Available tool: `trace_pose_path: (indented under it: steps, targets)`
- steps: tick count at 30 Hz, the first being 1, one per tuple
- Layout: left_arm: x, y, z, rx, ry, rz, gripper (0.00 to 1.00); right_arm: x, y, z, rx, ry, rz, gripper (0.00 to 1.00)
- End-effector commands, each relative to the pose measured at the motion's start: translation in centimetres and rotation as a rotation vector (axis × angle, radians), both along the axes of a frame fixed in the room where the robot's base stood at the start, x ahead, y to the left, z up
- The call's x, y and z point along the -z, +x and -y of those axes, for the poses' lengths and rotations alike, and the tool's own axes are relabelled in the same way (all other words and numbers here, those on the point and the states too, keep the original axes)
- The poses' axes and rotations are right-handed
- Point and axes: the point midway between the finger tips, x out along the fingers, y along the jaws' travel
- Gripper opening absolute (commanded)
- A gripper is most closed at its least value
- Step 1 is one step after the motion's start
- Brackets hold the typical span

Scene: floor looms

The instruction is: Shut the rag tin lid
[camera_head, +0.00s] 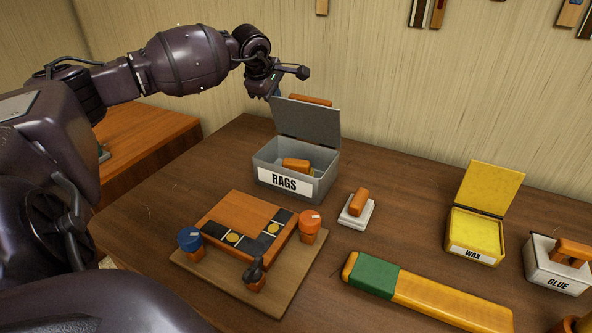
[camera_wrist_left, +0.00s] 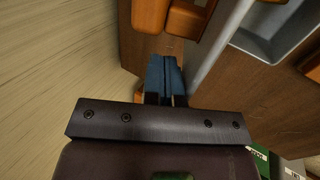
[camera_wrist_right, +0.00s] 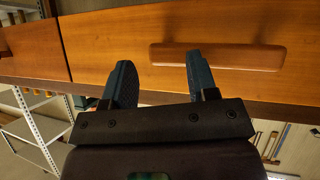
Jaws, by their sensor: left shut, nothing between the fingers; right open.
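The grey rag tin (camera_head: 325,172), labelled RAGS, stands at the back of the bench. Its lid (camera_head: 308,123) is up, leaning slightly back, and a wooden-handled thing shows inside. My left gripper (camera_head: 276,92) is behind the lid's upper left corner, its tips partly hidden. In the left wrist view, my left gripper (camera_wrist_left: 165,75) is shut and empty, close beside the pale lid edge (camera_wrist_left: 222,45); I cannot tell whether they touch. My right gripper (camera_wrist_right: 160,70) is open and empty in the right wrist view, before a wooden front with a long handle (camera_wrist_right: 217,56).
A board with a wooden block (camera_head: 235,212) and knobs lies in front of the tin. A small white block with an orange handle (camera_head: 357,208) is to its right. An open yellow wax tin (camera_head: 475,235), a glue box (camera_head: 557,264) and a long yellow bar (camera_head: 430,295) are further right.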

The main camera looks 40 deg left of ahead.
Motion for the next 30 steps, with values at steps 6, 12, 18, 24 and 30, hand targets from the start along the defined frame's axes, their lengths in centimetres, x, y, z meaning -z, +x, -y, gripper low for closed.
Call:
trace_pose_path:
  steps: [6,12,18,24,30]
  targets:
    - [0.1,0.0,0.0,0.0,0.0,-0.001,0.0,0.1,0.0,0.0,0.0,0.0,-0.001,0.53]
    - [0.1,-0.3,0.1,-0.001,0.0,0.0,0.0,-0.4,0.1,0.0,0.0,0.0,0.007,0.53]
    - [0.3,-1.1,0.3,-0.001,0.0,0.003,0.0,-1.4,0.5,0.0,-0.001,0.0,0.025,0.53]
    - [0.7,-1.8,0.6,0.0,0.0,0.001,0.0,-2.2,0.7,0.0,0.0,0.0,0.039,0.53]
    - [1.0,-1.9,0.6,-0.001,-0.001,-0.001,0.0,-2.1,0.7,0.0,0.0,0.0,0.038,0.53]
